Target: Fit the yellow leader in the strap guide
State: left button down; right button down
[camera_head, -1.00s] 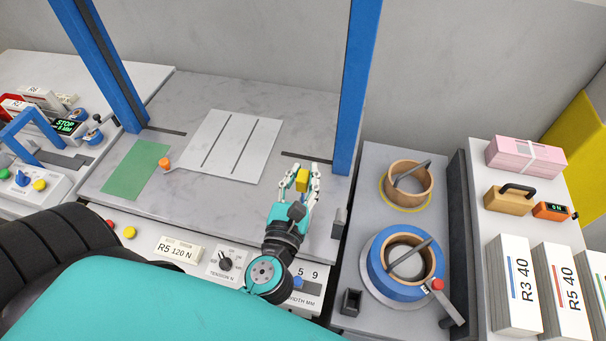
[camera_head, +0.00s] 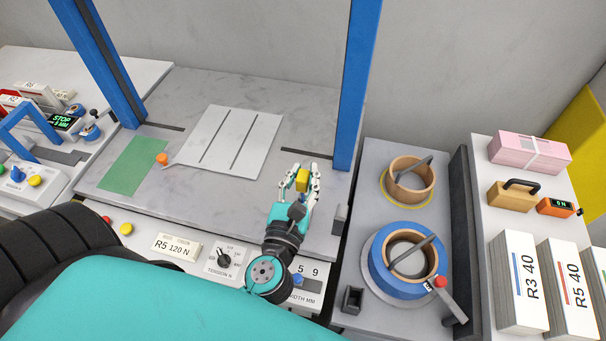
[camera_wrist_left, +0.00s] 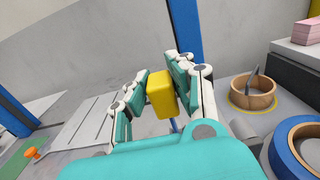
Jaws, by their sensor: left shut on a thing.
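The yellow leader (camera_head: 302,180) is a small yellow block held between the fingers of my left gripper (camera_head: 301,183). In the left wrist view the leader (camera_wrist_left: 161,94) sits between the two fingers of the gripper (camera_wrist_left: 158,92), with a bit of blue below it. The gripper is over the right front part of the grey marble worktop, near the foot of the right blue post. I cannot tell which part is the strap guide; a small grey upright piece (camera_head: 339,219) stands at the worktop's right edge. My right gripper does not show.
A blue strap roll (camera_head: 379,270) and a wooden core (camera_head: 432,185) stand on the grey side bench. Blue posts (camera_head: 357,90) rise at the worktop's sides. A white slotted plate (camera_head: 253,150), an orange knob (camera_head: 162,159) and a green mat (camera_head: 125,172) lie left of the gripper.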

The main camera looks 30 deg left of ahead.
aim_at(303, 194)
pick_arm(q)
jog(key=shift+f+b, duration=0.65)
jog(key=shift+f, duration=0.1)
jog(key=shift+f+b, duration=2.25)
jog(key=shift+f, duration=0.15)
jog(key=c, duration=1.1)
grip_release()
jog(key=shift+s, duration=0.15)
jog(key=v, duration=1.2)
notch_tip(303, 194, up, 7)
jog(key=p, duration=0.6)
